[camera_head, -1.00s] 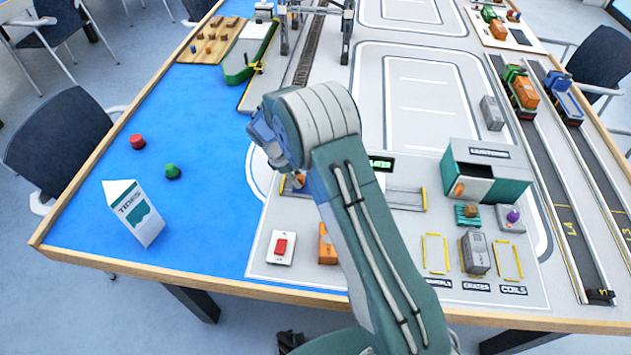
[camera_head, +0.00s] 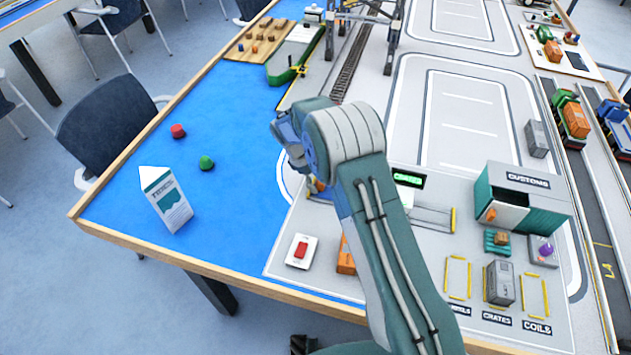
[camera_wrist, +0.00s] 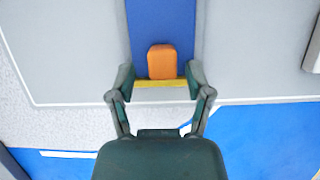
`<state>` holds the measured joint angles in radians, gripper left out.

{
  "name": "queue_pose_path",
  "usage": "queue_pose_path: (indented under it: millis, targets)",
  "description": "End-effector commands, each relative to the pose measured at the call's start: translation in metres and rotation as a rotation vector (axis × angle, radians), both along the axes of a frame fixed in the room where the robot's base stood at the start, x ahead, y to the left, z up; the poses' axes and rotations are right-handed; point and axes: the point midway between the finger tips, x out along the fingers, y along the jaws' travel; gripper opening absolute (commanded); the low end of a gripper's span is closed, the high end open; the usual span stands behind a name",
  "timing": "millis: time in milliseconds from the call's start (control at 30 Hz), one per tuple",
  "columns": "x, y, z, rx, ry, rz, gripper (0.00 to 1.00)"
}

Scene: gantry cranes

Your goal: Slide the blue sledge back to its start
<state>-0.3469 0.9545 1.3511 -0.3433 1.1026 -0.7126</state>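In the wrist view, a blue strip that looks like the blue sledge (camera_wrist: 160,25) runs down from the top edge. An orange block (camera_wrist: 161,60) sits at its near end, with a yellow bar (camera_wrist: 160,84) just below. My gripper (camera_wrist: 160,79) is open, its two dark green fingers on either side of the yellow bar and block. A gap shows between each finger and the block; whether they touch the strip's sides I cannot tell. In the head view my arm hides most of the sledge and gripper.
A white switch plate with a red rocker (camera_head: 301,250) and an orange block (camera_head: 346,256) are near the table's front. A green display (camera_head: 408,179) stands behind my arm. The customs shed (camera_head: 525,182) is to the right, a carton (camera_head: 168,203) to the left.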

Motion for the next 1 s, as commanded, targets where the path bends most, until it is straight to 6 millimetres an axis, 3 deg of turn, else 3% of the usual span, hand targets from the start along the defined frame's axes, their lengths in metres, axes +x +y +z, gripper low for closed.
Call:
queue_pose_path:
  millis: [267, 733, 1000]
  targets:
    - [0.000, 0.003, 0.004, -0.003, 0.002, 0.000, 0.66]
    - [0.012, 0.033, 0.086, 0.000, 0.000, 0.000, 0.66]
    - [0.015, 0.042, 0.109, 0.000, 0.002, -0.001, 0.66]
